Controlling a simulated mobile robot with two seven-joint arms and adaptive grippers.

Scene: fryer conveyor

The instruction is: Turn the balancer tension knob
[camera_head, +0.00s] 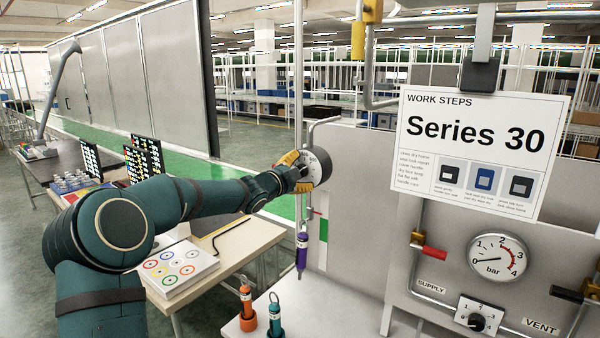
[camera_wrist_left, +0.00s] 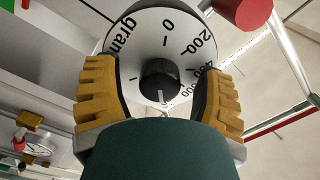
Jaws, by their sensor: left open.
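The black tension knob (camera_wrist_left: 160,78) with a pale pointer line sits at the dial's centre. My left gripper (camera_head: 298,170) reaches the dial's face from the left. In the left wrist view its yellow-padded fingers (camera_wrist_left: 160,88) are spread on either side of the knob, with a visible gap to each side. The head view hides the knob behind the gripper. My right gripper is out of view.
A purple tool (camera_head: 302,252) hangs below the balancer. Orange (camera_head: 247,306) and teal (camera_head: 275,317) tools stand on the bench below. A panel with a pressure gauge (camera_head: 497,259), a selector dial (camera_head: 478,317) and a work-steps sign (camera_head: 482,148) fills the right.

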